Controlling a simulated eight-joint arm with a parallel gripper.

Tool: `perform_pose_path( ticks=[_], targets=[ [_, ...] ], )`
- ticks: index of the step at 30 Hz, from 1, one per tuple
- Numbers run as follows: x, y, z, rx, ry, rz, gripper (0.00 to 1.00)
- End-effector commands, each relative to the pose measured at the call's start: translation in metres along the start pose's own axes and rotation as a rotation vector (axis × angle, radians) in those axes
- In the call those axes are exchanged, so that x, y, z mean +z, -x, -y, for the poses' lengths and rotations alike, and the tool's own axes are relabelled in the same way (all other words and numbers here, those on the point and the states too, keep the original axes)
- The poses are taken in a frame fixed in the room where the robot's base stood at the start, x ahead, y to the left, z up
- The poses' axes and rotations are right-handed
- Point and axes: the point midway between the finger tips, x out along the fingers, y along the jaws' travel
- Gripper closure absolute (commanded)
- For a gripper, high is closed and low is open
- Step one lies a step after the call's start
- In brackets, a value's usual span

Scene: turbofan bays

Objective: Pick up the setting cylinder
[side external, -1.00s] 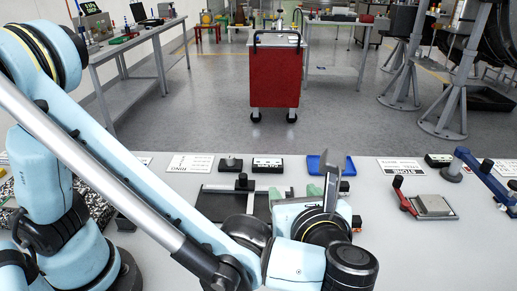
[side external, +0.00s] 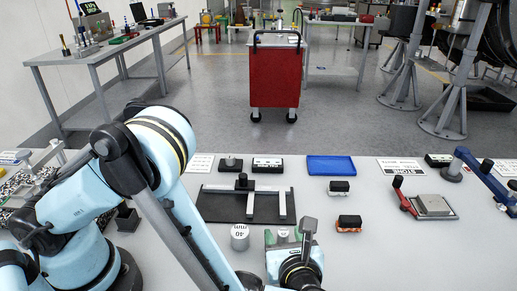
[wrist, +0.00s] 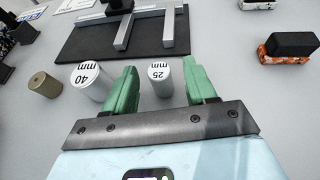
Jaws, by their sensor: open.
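A white cylinder marked 25 mm (wrist: 160,74) stands on the grey table and shows between my green fingertips in the wrist view. A larger white cylinder marked 40 mm (wrist: 86,80) stands just left of my left finger; it also shows in the side view (side external: 239,238). A small brass cylinder (wrist: 45,85) stands farther left. My gripper (wrist: 161,80) is open, with its fingers spread on both sides of the 25 mm cylinder and nothing clamped. In the side view my gripper (side external: 284,236) is low near the table. I cannot tell the exact finger height.
A black plate (side external: 212,207) with grey bars lies behind the cylinders. A black and orange block (side external: 349,223) sits to the right, a dark and white block (side external: 339,187) behind it. A blue tray (side external: 330,166) lies at the back. A red-handled fixture (side external: 433,205) stands right.

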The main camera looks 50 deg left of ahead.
Motion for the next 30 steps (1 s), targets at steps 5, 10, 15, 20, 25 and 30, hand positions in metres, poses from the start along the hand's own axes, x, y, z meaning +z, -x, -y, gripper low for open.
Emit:
perform_pose_path(
  ticks=[5,10,15,20,25,30],
  targets=[
    [0.000,-0.026,0.000,0.002,0.002,0.001,0.44],
    [0.000,-0.034,0.000,-0.001,0.000,0.001,0.44],
    [0.000,-0.034,0.000,-0.001,0.000,0.001,0.44],
    [0.000,-0.034,0.000,-0.001,0.000,0.001,0.67],
    [0.000,-0.034,0.000,-0.001,0.000,0.001,0.93],
    [0.001,-0.034,0.000,-0.001,0.000,0.001,1.00]
  ],
)
